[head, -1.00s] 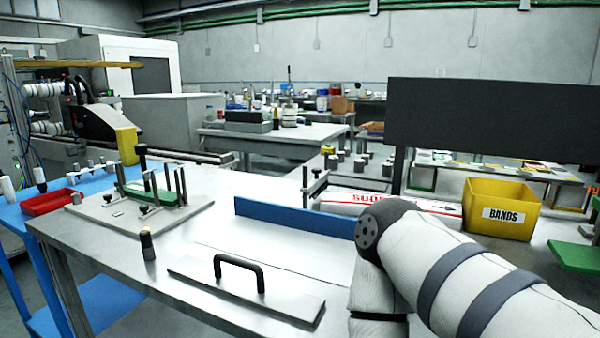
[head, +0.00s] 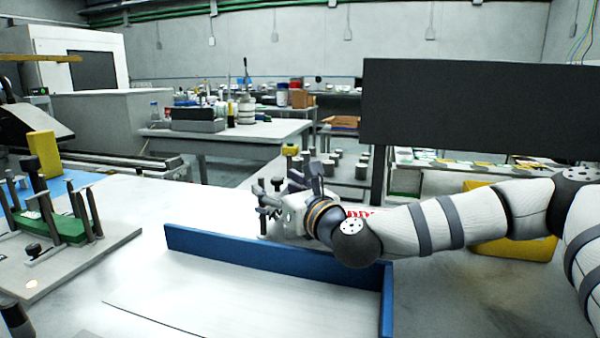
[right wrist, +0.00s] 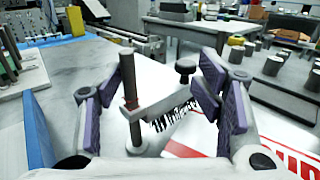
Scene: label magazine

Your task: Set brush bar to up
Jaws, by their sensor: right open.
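The brush bar (right wrist: 160,99) is a grey arm reaching right from an upright post (right wrist: 130,90), with dark bristles (right wrist: 175,116) along its underside and a black knob (right wrist: 186,70) on its end. The post stands well above the bar. I cannot tell whether the bristles touch the white surface with red lettering (right wrist: 205,140) below. My right gripper (right wrist: 165,85) is open, its purple-padded fingers on either side of the post and bar, apart from them. In the head view my right gripper (head: 285,188) largely hides the bar. My left gripper is not in view.
A blue-edged tray (head: 270,253) lies in front of my right arm. A plate with a green block and posts (head: 65,230) is at the left. A dark panel (head: 470,105) stands behind my arm, and a yellow bin (head: 515,250) is partly hidden by it.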

